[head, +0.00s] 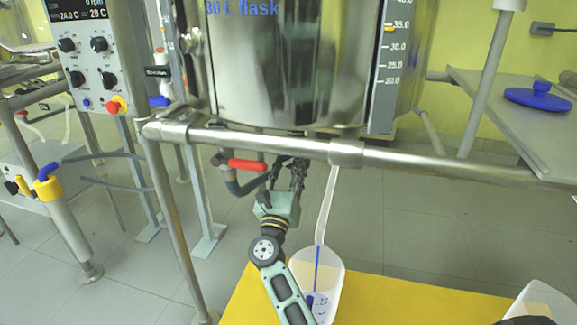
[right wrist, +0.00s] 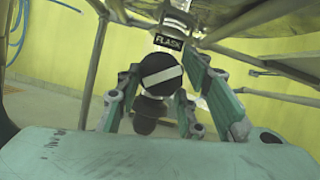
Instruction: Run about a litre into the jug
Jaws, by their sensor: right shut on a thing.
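The steel flask (head: 290,70), lettered "30 L flask", fills the top of the head view, with a level scale (head: 392,60) on its right side. My right gripper (head: 298,168) is under the flask, behind the front rail. In the right wrist view my right gripper (right wrist: 160,82) is shut on a round black knob with a white stripe (right wrist: 161,75), below a "FLASK" label (right wrist: 169,42). The translucent jug (head: 331,268) stands below, partly hidden by my right arm. A clear tube (head: 327,205) runs down to it, and a thin blue line continues inside, with blue at the bottom. My left gripper is out of view.
A yellow surface (head: 385,300) bears the jug. A steel rail (head: 255,138) crosses in front of the flask. A red handle (head: 248,165) is left of my gripper. A control box (head: 88,65) stands left; a whitish container (head: 545,298) is lower right.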

